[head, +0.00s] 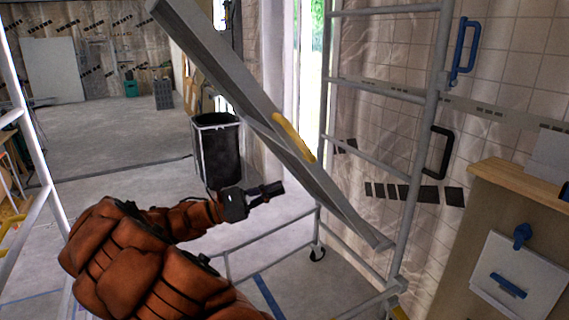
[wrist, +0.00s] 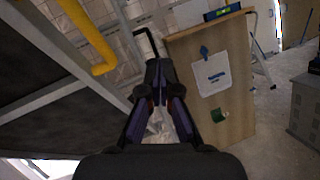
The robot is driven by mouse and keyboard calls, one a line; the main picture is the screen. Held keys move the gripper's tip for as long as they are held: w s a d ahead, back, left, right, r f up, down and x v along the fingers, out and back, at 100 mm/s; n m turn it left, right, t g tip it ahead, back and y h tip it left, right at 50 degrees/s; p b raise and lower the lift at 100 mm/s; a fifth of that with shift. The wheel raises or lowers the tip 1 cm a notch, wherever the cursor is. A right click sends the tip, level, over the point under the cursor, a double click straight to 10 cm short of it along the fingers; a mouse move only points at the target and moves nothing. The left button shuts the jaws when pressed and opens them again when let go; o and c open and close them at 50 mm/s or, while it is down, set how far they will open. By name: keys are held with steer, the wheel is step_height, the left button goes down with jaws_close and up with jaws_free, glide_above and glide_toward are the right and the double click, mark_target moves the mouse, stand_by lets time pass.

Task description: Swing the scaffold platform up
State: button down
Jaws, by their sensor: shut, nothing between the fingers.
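The scaffold platform (head: 225,82) is a long grey panel. It is tilted steeply, with its high end at the top left and its low end near the right scaffold frame (head: 408,200). A yellow handle (head: 293,137) sits on its edge. In the wrist view the dark face of the platform (wrist: 40,90) fills the left side, with the yellow handle (wrist: 88,38) at the upper left. My gripper (head: 278,188) is below the platform in the head view, apart from the yellow handle. Its fingers are shut and empty, also in the wrist view (wrist: 158,68).
A wooden cabinet (head: 490,205) with a white sheet stands at the right. A black handle (head: 437,153) and a blue handle (head: 463,50) are near the right frame. A black bin (head: 217,150) stands behind. Open floor (head: 100,145) lies at the back left.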

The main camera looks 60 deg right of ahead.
steer(key=w+d+f+n+t+h+b, duration=0.1)
steer(key=w+d+f+n+h, duration=0.15)
steer(key=w, duration=0.25)
steer(key=w+d+f+n+t+h+b, duration=0.1)
steer(key=w+d+f+n+h, duration=0.1)
steer(key=w+f+n+h, duration=0.3)
steer(key=p, duration=0.2)
glide_toward(292, 150)
steer(key=shift+m+y, duration=0.35)
steer(key=x, duration=0.7)
steer(key=shift+w+d+r, duration=0.1)
steer(key=shift+w+d, duration=0.1)
steer(key=shift+w, duration=0.05)
